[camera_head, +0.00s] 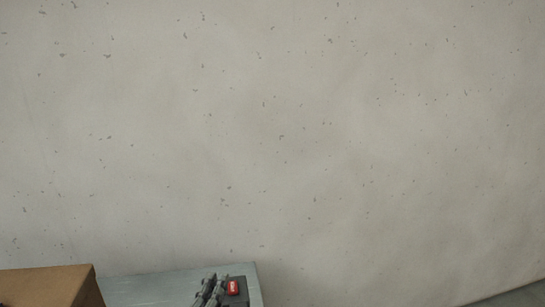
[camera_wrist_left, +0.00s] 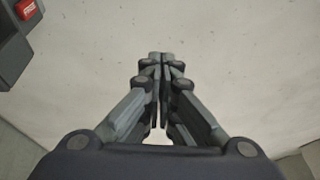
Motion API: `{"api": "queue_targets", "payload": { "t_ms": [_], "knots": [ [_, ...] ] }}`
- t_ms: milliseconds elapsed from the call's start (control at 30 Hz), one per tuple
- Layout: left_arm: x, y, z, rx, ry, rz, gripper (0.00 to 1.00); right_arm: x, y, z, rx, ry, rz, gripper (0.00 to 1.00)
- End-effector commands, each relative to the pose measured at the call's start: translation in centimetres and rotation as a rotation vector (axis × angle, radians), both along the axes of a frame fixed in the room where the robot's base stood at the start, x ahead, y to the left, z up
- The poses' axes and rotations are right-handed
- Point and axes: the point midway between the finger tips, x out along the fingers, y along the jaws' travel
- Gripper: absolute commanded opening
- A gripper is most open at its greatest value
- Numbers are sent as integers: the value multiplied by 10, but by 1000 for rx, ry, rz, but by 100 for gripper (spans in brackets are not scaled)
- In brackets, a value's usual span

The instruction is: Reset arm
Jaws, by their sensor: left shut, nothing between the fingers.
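My left gripper (camera_head: 209,290) shows at the bottom edge of the head view, in front of the grey table top. In the left wrist view the left gripper (camera_wrist_left: 161,62) points at the pale wall, with its fingers together and nothing between them. My right gripper is in neither view.
A brown cardboard box (camera_head: 50,285) stands at the bottom left. A grey table top (camera_head: 140,290) shows beside it. A dark device with a red label (camera_head: 234,287) is right next to the left gripper; it also shows in the left wrist view (camera_wrist_left: 14,45). A bare speckled wall (camera_head: 280,130) fills the rest.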

Motion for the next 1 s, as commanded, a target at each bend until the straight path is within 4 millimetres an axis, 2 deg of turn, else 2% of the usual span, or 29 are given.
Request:
{"api": "queue_targets", "payload": {
  "t_ms": [33, 133, 200, 333, 500, 733, 767, 800, 1000],
  "knots": [
    [-11, 21, -22, -140, 109, 74, 0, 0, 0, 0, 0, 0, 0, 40],
    [-40, 60, -73, -405, 332, 233, 0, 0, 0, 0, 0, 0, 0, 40],
    [-70, 78, -109, -573, 487, 343, 0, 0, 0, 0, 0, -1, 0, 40],
    [-133, 94, -165, -810, 741, 522, 0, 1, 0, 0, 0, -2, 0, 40],
    [-206, 95, -204, -1003, 986, 695, 0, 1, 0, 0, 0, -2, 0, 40],
    [-293, 83, -226, -1164, 1247, 875, 0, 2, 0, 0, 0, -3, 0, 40],
    [-302, 81, -228, -1178, 1276, 895, 0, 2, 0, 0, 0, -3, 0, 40],
    [-294, 82, -239, -1170, 1269, 890, 0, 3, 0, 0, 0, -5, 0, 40],
    [-284, 80, -286, -1157, 1283, 900, 0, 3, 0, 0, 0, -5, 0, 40]
  ]
}}
